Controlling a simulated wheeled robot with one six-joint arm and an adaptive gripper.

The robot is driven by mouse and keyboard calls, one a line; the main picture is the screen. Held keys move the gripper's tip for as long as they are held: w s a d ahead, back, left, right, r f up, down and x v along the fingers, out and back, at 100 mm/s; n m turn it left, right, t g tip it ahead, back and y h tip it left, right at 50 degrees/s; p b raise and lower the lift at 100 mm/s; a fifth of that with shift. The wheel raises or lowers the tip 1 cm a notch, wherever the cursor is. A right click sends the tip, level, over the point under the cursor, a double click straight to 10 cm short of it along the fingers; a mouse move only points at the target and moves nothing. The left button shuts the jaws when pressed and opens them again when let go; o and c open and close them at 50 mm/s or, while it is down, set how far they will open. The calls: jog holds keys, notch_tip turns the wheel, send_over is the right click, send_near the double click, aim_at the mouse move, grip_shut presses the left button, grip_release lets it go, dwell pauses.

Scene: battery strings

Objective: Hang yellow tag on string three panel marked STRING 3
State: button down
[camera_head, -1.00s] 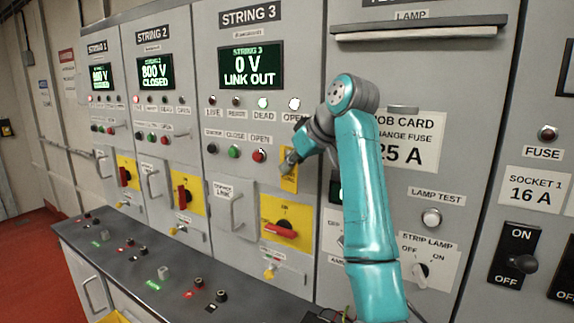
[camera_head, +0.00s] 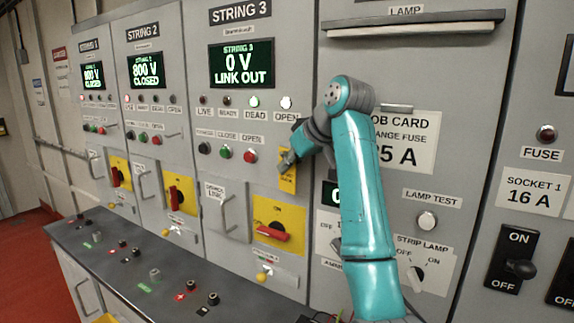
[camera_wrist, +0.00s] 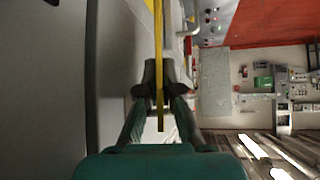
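The yellow tag (camera_head: 288,184) is a small upright plate in front of the right edge of the STRING 3 panel (camera_head: 222,75). My gripper (camera_head: 287,160) is shut on its upper part. In the wrist view the tag (camera_wrist: 158,30) shows edge-on as a thin yellow strip between the fingertips (camera_wrist: 159,85). The panel's display reads 0 V LINK OUT. The tag is right of the red OPEN button (camera_head: 250,156) and above the yellow switch plate with its red handle (camera_head: 272,232). I cannot tell whether the tag touches the panel.
The STRING 2 panel (camera_head: 150,90) stands to the left, showing 800 V CLOSED. A grey bench (camera_head: 130,270) with small knobs juts out below the panels. A job card (camera_head: 405,140) and a lamp ledge (camera_head: 410,22) are on the cabinet to the right.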

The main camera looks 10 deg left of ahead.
jog(key=c, duration=1.2)
grip_release()
jog(key=shift+s+a, duration=0.1)
jog(key=shift+s, duration=0.05)
jog(key=shift+c, duration=0.2)
